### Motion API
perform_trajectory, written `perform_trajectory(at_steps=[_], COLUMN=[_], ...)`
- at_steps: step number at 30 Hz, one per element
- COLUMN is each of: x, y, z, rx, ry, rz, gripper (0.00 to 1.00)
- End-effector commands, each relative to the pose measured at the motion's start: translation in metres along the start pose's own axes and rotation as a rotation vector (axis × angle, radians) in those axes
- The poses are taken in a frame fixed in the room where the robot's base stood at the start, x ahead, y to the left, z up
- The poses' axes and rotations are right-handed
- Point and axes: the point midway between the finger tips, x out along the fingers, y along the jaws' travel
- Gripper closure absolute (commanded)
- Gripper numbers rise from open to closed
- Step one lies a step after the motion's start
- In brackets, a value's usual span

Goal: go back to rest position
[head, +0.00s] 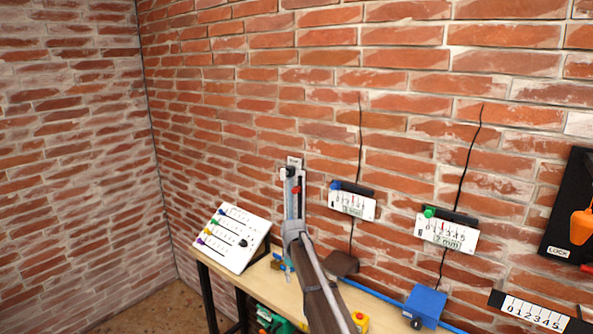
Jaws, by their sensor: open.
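My gripper is not in view in the head view; I cannot make out its fingers anywhere. A long dark brown bar (322,296) with a light edge runs from the bottom of the picture up to a grey joint (292,231). I cannot tell whether this bar is part of my arm or a fixture. Behind the joint, a narrow upright grey gauge (294,185) with a red marker is on the brick wall.
A wooden bench (240,289) along the wall holds a sloped white panel (232,237) with coloured knobs and a blue box (426,303). Two white scales (352,205) (447,233) and a black board (571,205) with an orange piece (582,227) are on the wall. Bare floor (165,305) shows lower left.

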Motion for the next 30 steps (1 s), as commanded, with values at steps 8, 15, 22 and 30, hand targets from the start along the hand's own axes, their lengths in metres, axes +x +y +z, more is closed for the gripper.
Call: perform_trajectory(at_steps=[8, 15, 22, 30], x=[0.029, 0.053, 0.072, 0.079], y=[-0.017, -0.042, -0.072, -0.086], z=[0.130, 0.242, 0.331, 0.371], rx=[0.217, 0.436, 0.622, 0.721], ry=[0.000, 0.000, 0.000, 0.000], rz=[0.000, 0.000, 0.000, 0.000], gripper=[0.46, 0.46, 0.46, 0.46])
